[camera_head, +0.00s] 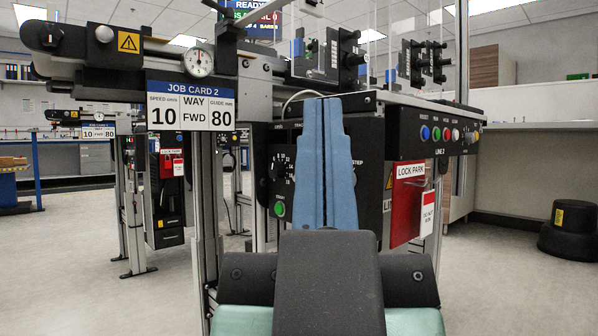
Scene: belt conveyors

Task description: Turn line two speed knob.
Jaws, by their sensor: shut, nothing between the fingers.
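My gripper (322,100) has two blue fingers, pressed together and pointing up in the middle of the view. Nothing is between them. Behind them is a dark control box; its dial with white numbers (281,166) shows just left of the fingers. The fingers hide part of this box, and I cannot tell whether this dial is the speed knob. A green button (279,209) sits below the dial. Job card 2 (191,102) reads speed 10, way FWD, guide 80.
The conveyor frame (150,60) runs across above the box. A red LOCK PARK plate (407,205) hangs right of the fingers. A metal leg (206,220) stands at left. A black step stool (570,229) is at far right. Floor is open on both sides.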

